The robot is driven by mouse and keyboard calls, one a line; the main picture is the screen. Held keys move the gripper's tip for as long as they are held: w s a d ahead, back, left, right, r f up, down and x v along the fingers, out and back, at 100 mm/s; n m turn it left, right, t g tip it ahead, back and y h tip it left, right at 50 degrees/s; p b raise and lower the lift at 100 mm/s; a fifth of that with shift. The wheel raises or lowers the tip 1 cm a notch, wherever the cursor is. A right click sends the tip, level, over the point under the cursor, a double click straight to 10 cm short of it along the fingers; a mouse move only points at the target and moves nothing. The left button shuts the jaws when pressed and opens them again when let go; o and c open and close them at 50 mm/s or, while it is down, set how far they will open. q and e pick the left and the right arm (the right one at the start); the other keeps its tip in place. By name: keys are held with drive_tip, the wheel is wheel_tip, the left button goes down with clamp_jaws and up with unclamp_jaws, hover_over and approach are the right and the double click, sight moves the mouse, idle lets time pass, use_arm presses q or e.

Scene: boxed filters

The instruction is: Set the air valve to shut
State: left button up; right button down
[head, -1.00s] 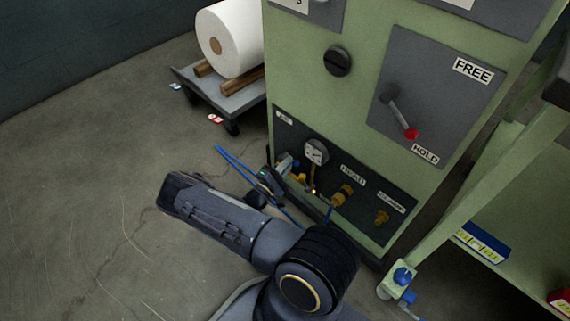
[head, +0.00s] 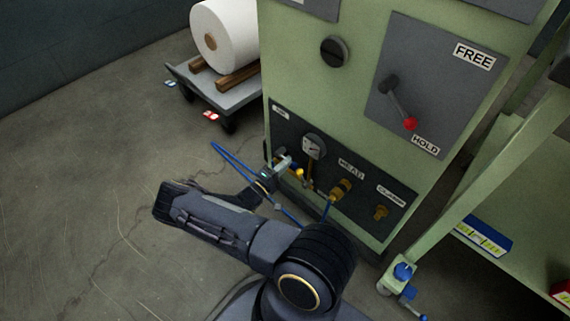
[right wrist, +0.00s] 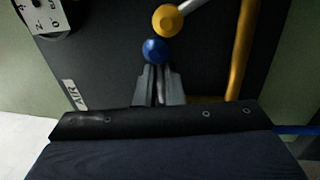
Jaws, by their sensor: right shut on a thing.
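The dark lower panel (head: 365,203) on the green machine carries the air fittings, and its AIR label (right wrist: 75,95) shows at left in the right wrist view. A blue ball knob (right wrist: 155,48) sits right at the tips of my right gripper (right wrist: 156,70), whose fingers are close together and shut on it. A yellow knob (right wrist: 168,20) with a silver rod is just beyond it. In the head view my right gripper (head: 284,163) is at the panel's left part, beside the yellow knob (head: 299,173), and hides the blue one. My left gripper is out of view.
A round gauge (head: 313,146) and brass fittings (head: 341,189) are close to the right of my gripper. Blue hoses (head: 236,163) run by the forearm. A FREE/HOLD lever (head: 400,105) is above. A roll cart (head: 225,92) stands behind left; floor at left is clear.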

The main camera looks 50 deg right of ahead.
drive_tip(key=shift+f, duration=0.1)
drive_tip(key=c, duration=1.5)
unclamp_jaws()
drive_tip(key=shift+c, duration=0.2)
drive_tip(key=p+v, duration=0.2)
drive_tip(key=v, duration=0.6)
drive_tip(key=shift+d, duration=0.1)
